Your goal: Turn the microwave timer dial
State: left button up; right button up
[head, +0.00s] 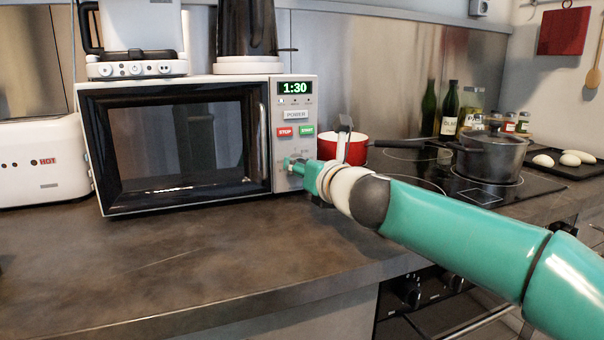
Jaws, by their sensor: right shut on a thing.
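The white microwave (175,145) stands on the counter with its door shut. Its display (295,88) reads 1:30 in green. Below the display are a POWER button, a red STOP button (285,132) and a green button (307,130). My right gripper (292,163) is at the lower part of the control panel, where the timer dial would be. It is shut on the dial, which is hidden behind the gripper. My left gripper is not in view.
A white toaster (42,160) stands left of the microwave, and appliances sit on top of it. A red pot (343,148) and a dark lidded pot (490,155) are on the right. The counter (180,260) in front is clear.

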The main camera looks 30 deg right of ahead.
jog(key=m+b, duration=0.1)
jog(key=m, duration=0.1)
jog(key=m+b, duration=0.1)
jog(key=m, duration=0.1)
jog(key=shift+f, duration=0.4)
jog(key=shift+m, duration=0.3)
jog(key=o, duration=1.1)
jog(key=shift+d, duration=0.1)
jog(key=shift+o, duration=0.2)
jog(key=shift+r, duration=0.2)
